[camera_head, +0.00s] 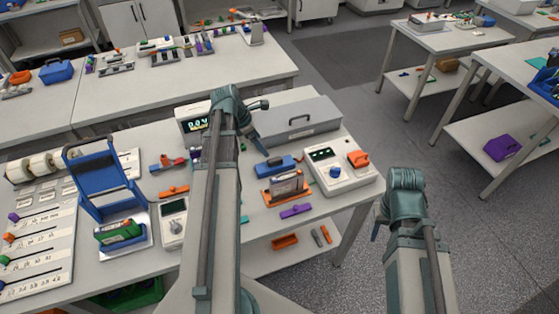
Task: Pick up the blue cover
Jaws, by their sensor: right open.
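A small blue piece (276,166) that looks like the blue cover lies on the middle table. It is just behind an orange holder (278,195) with a grey block in it and left of a white meter. My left gripper (258,140) is above the table, up and left of the blue piece and apart from it; its jaw opening does not show clearly. My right gripper (378,221) is open beyond the table's right edge, partly hidden by its own wrist, with nothing seen in it.
The white meter (341,178) with an orange clip and a grey case (298,122) stand near the blue piece. A blue frame (97,178) stands at the left. A purple piece (296,210) lies at the front edge.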

